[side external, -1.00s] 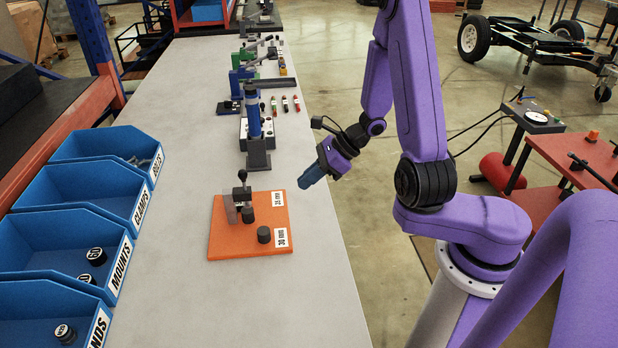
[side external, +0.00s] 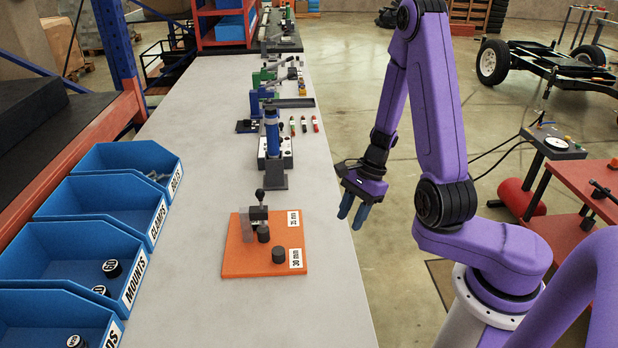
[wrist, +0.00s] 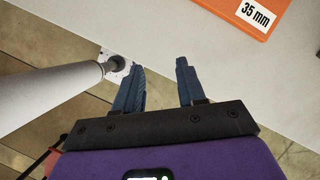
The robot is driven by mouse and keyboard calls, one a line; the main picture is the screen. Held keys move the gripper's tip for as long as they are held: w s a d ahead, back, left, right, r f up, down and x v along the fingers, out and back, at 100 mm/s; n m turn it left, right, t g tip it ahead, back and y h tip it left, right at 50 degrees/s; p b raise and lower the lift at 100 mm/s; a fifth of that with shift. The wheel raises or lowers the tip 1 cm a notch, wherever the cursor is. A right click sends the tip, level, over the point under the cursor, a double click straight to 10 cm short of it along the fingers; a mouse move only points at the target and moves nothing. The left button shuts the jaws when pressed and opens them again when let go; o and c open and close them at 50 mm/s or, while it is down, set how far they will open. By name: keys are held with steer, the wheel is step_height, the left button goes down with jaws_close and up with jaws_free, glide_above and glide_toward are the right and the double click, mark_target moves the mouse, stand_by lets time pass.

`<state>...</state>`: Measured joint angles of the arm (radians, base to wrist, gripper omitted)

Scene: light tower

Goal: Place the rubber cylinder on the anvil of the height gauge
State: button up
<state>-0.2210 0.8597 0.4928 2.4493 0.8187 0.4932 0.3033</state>
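The orange board (side external: 235,262) lies on the grey bench. I cannot tell which cylinder is the rubber one, and the anvil is not clear. My gripper (side external: 354,213) is right of the board, beyond the bench edge, pointing down. In the wrist view my gripper (wrist: 160,65) is open and empty; the board's corner (wrist: 225,8) shows at top right.
Blue bins (side external: 60,245) line the bench's left edge, some holding dark round parts. A blue-column device (side external: 272,135) stands behind the board. A red table (side external: 572,180) stands at the right. The bench in front of the board is clear.

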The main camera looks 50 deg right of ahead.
mark_target(267, 228)
steer(key=w+d+r+n+t+h, duration=0.25)
steer(key=w+d+n, duration=0.25)
steer(key=n, duration=0.3)
steer(key=w+d+r+n+t+h, duration=0.1)
steer(key=w+d+n+t+h, duration=0.15)
steer(key=w+d+n, duration=0.4)
steer(key=a+r+n+g+y, duration=0.1)
steer(key=a+r+n+y, duration=0.1)
steer(key=a+n, duration=0.5)
steer(key=s+a+r+n+y, duration=0.1)
steer(key=a+r+n+y, duration=0.1)
steer(key=a+n+y, duration=0.3)
steer(key=a+n, duration=0.3)
steer(key=n, duration=0.1)
steer(key=shift+s+a+r+g, duration=0.15)
steer(key=shift+a+r+g, duration=0.15)
steer(key=shift+r+g, duration=0.1)
steer(key=shift+n, duration=0.25)
steer(key=x, duration=1.7)
steer(key=shift+a+f, duration=0.15)
steer(key=shift+a, duration=0.05)
